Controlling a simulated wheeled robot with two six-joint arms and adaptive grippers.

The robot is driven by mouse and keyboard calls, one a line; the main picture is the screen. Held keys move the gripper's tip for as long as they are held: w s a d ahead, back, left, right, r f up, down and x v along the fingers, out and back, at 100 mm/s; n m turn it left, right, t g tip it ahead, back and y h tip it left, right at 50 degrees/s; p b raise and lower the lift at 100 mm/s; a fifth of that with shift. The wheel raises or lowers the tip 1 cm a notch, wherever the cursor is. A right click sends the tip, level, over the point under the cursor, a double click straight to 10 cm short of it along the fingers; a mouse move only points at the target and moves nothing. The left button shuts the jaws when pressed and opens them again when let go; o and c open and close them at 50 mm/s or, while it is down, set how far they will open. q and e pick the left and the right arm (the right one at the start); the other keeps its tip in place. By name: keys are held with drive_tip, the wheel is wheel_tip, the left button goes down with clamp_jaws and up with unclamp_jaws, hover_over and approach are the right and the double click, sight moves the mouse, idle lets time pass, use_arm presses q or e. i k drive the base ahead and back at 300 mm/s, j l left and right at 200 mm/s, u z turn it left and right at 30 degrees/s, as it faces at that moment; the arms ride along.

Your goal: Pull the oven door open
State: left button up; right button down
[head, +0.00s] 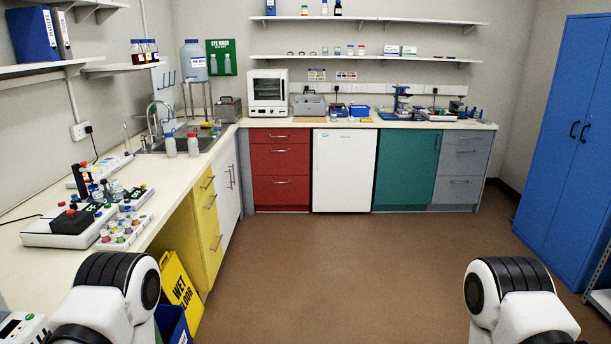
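A white oven (268,91) stands on the back counter, left of the middle, above the red drawers. Its front door has a window with pale lines behind it, and the door looks shut. A dark strip runs along the right side of its front; the handle is too small to make out. Only parts of my two arms show at the bottom left and bottom right, far from the oven. Neither gripper is in view.
Brown floor (330,260) lies open in the middle. A yellow wet-floor sign (181,286) and a blue bin (172,325) stand by the left counter. A white under-counter fridge (344,170) is at the back. A blue cabinet (565,140) stands at right.

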sight(281, 75)
drive_tip(key=i, duration=3.45)
